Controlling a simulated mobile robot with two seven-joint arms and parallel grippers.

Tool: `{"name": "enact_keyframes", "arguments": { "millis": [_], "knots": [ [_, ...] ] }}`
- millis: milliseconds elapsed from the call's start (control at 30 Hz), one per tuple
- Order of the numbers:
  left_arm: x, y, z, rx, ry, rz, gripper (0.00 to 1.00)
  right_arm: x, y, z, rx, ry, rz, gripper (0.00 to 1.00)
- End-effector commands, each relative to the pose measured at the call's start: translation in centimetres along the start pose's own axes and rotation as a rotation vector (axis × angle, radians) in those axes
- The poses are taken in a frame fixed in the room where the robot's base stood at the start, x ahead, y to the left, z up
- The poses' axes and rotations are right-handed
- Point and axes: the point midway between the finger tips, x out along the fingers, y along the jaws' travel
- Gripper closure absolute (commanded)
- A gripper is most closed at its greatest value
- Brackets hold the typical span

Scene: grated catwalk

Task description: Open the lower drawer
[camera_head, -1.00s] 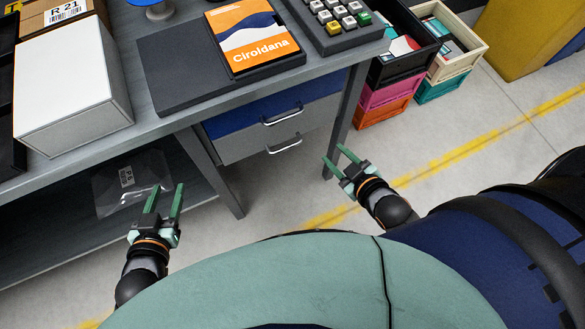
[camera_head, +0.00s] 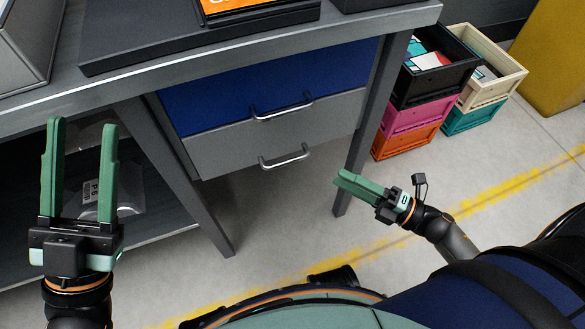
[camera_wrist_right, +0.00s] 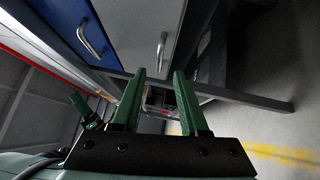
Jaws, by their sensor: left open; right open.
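The lower drawer (camera_head: 225,150) has a grey front and sits shut below a blue-fronted upper drawer (camera_head: 225,98) under the bench. Its silver bar handle (camera_head: 285,158) also shows in the right wrist view (camera_wrist_right: 161,50), just beyond the fingertips. My right gripper (camera_head: 340,177) is open and empty, to the right of the handle and slightly lower in the head view, apart from it. Its green fingers (camera_wrist_right: 160,75) point toward the drawer side. My left gripper (camera_head: 81,124) is open and empty, well left of the drawers, its fingers pointing up the picture.
The upper drawer has its own handle (camera_head: 282,107). Bench legs (camera_head: 185,180) and (camera_head: 364,130) flank the drawers. Stacked crates (camera_head: 425,90) stand right of the bench. A lower shelf (camera_head: 150,215) holds a clear bag (camera_head: 115,190). The floor before the drawers is clear.

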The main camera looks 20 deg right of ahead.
Motion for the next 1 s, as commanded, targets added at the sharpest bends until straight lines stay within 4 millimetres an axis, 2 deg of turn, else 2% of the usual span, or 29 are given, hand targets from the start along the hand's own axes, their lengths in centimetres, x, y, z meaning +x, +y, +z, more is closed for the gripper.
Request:
{"name": "enact_keyframes", "arguments": {
  "millis": [133, 267, 700, 833, 1000],
  "knots": [
    [-0.2, 0.3, -1.2, 0.006, 0.066, 0.01, 0.5, -0.5, -0.4, -0.9, -0.038, 0.065, 0.013, 0.56],
    [-0.3, 0.4, -1.2, 0.008, 0.073, 0.012, 0.5, 0.6, -0.4, -1.2, -0.043, 0.075, 0.017, 0.56],
    [-1.2, 1.0, -0.1, 0.016, 0.062, 0.016, 0.5, 9.1, -0.2, -1.7, -0.04, 0.072, 0.019, 0.56],
    [-1.3, 1.1, 0.1, 0.018, 0.06, 0.017, 0.5, 10.7, -0.2, -1.8, -0.039, 0.071, 0.017, 0.56],
    [-1.4, 1.1, 0.2, 0.019, 0.059, 0.018, 0.5, 11.7, -0.1, -1.9, -0.038, 0.071, 0.016, 0.56]
  ]
}}
